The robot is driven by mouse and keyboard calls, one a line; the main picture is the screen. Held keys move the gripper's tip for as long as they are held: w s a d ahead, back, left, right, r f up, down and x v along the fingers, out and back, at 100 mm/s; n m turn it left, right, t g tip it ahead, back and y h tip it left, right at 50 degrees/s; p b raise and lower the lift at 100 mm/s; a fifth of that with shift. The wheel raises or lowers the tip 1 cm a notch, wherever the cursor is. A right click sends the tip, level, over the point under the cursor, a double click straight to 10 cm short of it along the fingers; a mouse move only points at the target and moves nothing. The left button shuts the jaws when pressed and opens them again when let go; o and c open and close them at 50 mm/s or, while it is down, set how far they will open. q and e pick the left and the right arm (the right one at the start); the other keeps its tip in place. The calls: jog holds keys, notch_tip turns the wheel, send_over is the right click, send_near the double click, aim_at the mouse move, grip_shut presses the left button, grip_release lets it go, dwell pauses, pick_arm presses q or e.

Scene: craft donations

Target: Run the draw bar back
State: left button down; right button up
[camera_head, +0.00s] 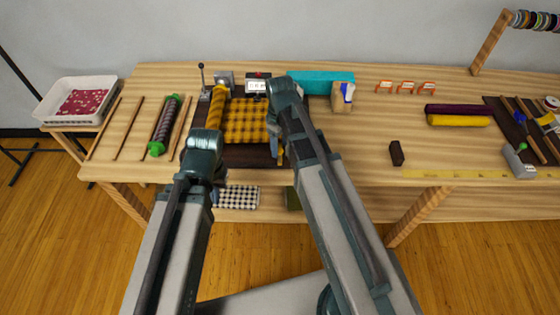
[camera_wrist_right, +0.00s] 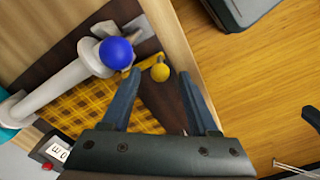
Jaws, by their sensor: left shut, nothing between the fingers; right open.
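The cutting machine's bed with yellow checked cloth (camera_head: 245,122) sits left of centre on the bench; the cloth also shows in the right wrist view (camera_wrist_right: 85,100). There, a pale grey bar (camera_wrist_right: 62,85) ends in a blue ball (camera_wrist_right: 116,51). Beside it is a short yellow piece with a yellow ball knob (camera_wrist_right: 160,72). I cannot tell which is the draw bar. My right gripper (camera_wrist_right: 158,76) is open; the yellow knob appears between its fingertips, contact unclear. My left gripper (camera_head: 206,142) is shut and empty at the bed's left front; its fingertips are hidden.
A dark small block (camera_head: 396,153) lies on mostly clear bench right of my right arm.

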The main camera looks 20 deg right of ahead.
notch_tip(320, 180, down, 5)
jog(key=b, duration=0.4)
jog(key=shift+f, duration=0.2)
jog(key=shift+c, duration=0.2)
grip_shut()
dwell(0.8)
